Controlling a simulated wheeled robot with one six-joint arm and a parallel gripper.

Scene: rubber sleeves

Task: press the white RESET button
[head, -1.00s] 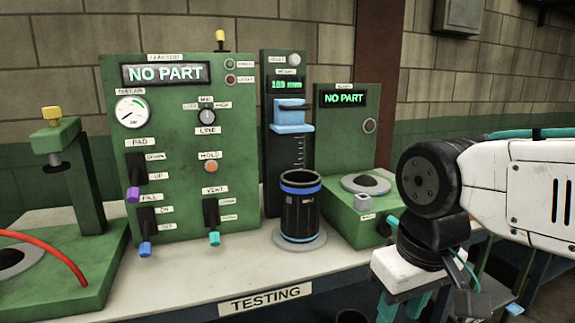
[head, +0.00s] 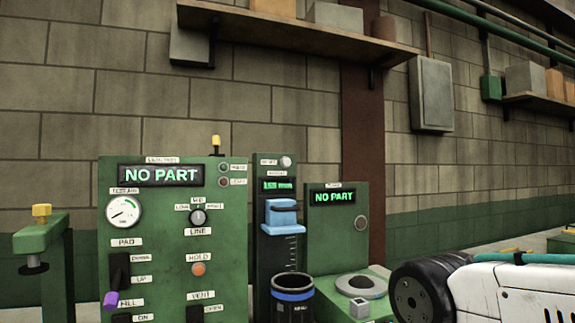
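A small round white button (head: 286,161) sits at the top of the narrow dark gauge column (head: 271,215), beside a small label whose text is too blurred to read surely. Below it are a green number display (head: 278,185) and a blue slide block (head: 283,212). Nothing covers the button. My gripper is out of the picture; only my arm's black joint and white link show at the lower right, well below and right of the button.
The large green panel (head: 175,235) stands left of the column, and a green station (head: 335,225) stands right of it. A black sleeve with a blue band (head: 293,296) stands in front of the column. A shelf (head: 290,35) hangs above; the air before the button is clear.

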